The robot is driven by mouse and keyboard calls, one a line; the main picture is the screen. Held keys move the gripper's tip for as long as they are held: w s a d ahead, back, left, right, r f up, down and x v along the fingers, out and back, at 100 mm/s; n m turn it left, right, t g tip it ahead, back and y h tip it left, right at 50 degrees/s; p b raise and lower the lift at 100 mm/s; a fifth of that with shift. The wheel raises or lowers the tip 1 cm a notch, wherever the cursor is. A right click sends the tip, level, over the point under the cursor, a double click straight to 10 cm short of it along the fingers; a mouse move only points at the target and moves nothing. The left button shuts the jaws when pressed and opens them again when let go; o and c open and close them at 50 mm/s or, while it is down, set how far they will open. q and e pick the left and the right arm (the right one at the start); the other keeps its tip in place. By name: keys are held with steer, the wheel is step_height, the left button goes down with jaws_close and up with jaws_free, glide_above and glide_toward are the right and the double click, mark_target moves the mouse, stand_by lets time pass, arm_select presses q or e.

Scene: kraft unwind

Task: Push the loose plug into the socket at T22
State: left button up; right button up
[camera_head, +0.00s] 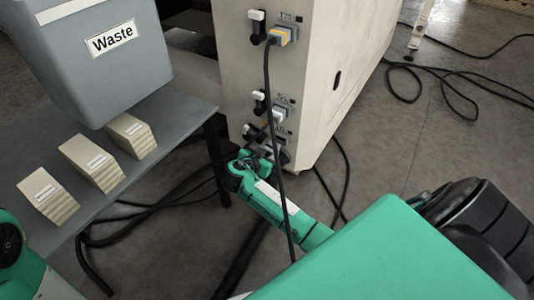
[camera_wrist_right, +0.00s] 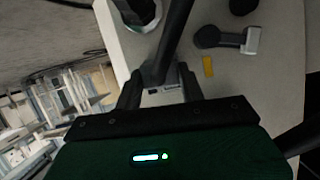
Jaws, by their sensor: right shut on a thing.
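The pale cabinet (camera_head: 310,80) carries a column of sockets on its narrow face. A grey plug with a yellow part (camera_head: 283,36) sits at the upper socket, with a black cable hanging from it. A light grey plug (camera_head: 280,115) sits at the middle one. My right gripper (camera_head: 268,153) is at the lowest sockets, close to the cabinet face. In the wrist view, its fingers (camera_wrist_right: 158,88) are shut on a dark plug (camera_wrist_right: 153,72) with a thick black cable. The plug's front and its socket are hidden, so I cannot tell whether it is seated. The label T22 is not readable. My left gripper is out of view.
A grey table (camera_head: 185,110) at left holds a Waste bin (camera_head: 105,50) and several card stacks (camera_head: 92,160). Black cables (camera_head: 150,215) lie on the floor below and at the right (camera_head: 450,85). A black latch with a pale handle (camera_wrist_right: 230,40) stands out near the gripper.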

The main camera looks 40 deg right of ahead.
steer(key=shift+w+d, duration=0.1)
steer(key=shift+d, duration=0.15)
steer(key=shift+w+d, duration=0.1)
steer(key=shift+d, duration=0.15)
stand_by(0.7)
steer(key=shift+w+d, duration=0.1)
steer(key=shift+d, duration=0.1)
stand_by(0.3)
steer(key=shift+w+d, duration=0.1)
steer(key=shift+d, duration=0.05)
stand_by(0.5)
steer(key=shift+d, duration=0.1)
stand_by(0.4)
steer(key=o, duration=1.2)
